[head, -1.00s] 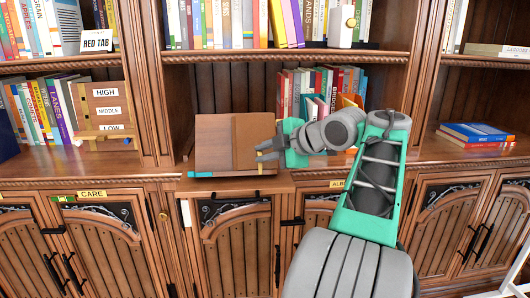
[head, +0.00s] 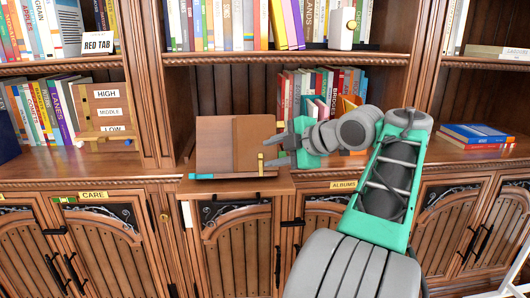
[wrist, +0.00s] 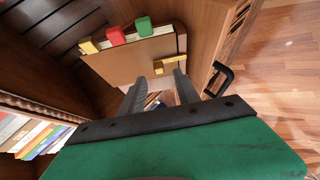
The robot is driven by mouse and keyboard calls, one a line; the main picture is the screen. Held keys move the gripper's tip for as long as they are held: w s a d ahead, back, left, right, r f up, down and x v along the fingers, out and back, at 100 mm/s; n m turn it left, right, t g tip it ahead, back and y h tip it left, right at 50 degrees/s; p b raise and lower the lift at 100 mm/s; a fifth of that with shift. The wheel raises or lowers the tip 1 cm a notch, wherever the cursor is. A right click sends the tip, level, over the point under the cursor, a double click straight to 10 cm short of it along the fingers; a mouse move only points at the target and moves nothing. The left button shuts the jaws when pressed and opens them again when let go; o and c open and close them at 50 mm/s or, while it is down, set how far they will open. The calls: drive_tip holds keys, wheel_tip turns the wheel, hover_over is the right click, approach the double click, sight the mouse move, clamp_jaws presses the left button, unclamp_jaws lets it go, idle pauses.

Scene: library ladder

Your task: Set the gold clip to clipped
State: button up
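The gold clip (head: 261,162) is a small upright gold piece at the right edge of a brown wooden album (head: 214,146) lying propped on the cabinet ledge. In the wrist view, gold shows at the album's edge (wrist: 182,43) and also between my fingertips, so I cannot tell which part is the clip there. My gripper (head: 272,151) is just right of the clip, its two grey fingers apart and pointing at it. In the wrist view the fingers (wrist: 170,66) are spread and hold nothing that I can make out. Whether they touch the clip is unclear.
Yellow, red (wrist: 115,37) and green tabs stick out along the album's edge. A HIGH/MIDDLE/LOW board (head: 103,104) is at the left. A stack of blue and red books (head: 476,134) lies on the right ledge.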

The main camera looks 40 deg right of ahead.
drive_tip(key=p+v, duration=0.4)
drive_tip(key=shift+s, duration=0.15)
drive_tip(key=shift+r, duration=0.1)
